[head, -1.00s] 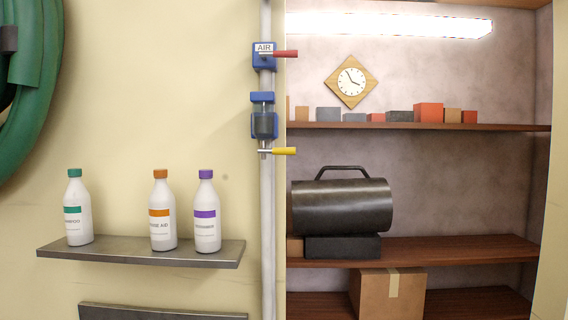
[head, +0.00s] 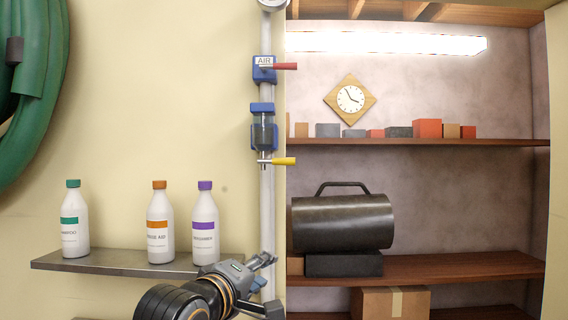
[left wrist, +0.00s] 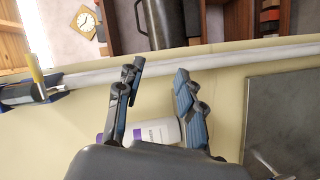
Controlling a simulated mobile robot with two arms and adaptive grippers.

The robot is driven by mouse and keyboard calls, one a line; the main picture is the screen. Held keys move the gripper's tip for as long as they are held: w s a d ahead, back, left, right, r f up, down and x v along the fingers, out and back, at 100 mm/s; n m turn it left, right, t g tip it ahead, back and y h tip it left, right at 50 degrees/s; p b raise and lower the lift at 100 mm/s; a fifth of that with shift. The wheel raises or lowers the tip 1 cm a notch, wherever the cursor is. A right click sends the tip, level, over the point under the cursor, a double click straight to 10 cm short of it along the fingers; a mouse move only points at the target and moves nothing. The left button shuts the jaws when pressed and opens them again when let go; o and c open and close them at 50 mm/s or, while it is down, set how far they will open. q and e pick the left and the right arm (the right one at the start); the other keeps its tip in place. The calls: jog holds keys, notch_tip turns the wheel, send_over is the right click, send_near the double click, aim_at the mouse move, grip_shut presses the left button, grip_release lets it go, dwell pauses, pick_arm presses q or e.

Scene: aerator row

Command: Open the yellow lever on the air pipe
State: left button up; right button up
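The yellow lever (head: 283,161) sticks out level to the right from the grey air pipe (head: 267,205), just below a blue-framed filter unit (head: 264,132). In the left wrist view the yellow lever (left wrist: 34,68) shows at the far left, and the pipe (left wrist: 215,60) runs across beyond the fingers. My left gripper (head: 270,284) is low in the head view, near the pipe and well below the lever. In the left wrist view its fingers (left wrist: 158,72) are apart with nothing between the tips. My right gripper is in neither view now.
A red lever (head: 285,66) sits higher on the pipe at the AIR label. Bottles, among them a purple-capped one (head: 205,222), stand on a metal shelf (head: 110,261) left of the pipe. A dark heater (head: 343,222) sits on wooden shelving at right. A green hose (head: 40,100) hangs upper left.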

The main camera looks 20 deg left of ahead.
aim_at(282, 162)
pick_arm(q)
jog(key=s+r+n+t+h, duration=0.1)
jog(key=s+r+n+t, duration=0.25)
jog(key=r, duration=1.45)
jog(key=p+x, duration=0.2)
jog(key=x, duration=0.4)
jog(key=p+x, duration=0.2)
jog(key=x, duration=0.4)
jog(key=shift+a+f, duration=0.1)
jog(key=shift+f, duration=0.1)
jog(key=shift+w, duration=0.65)
grip_shut()
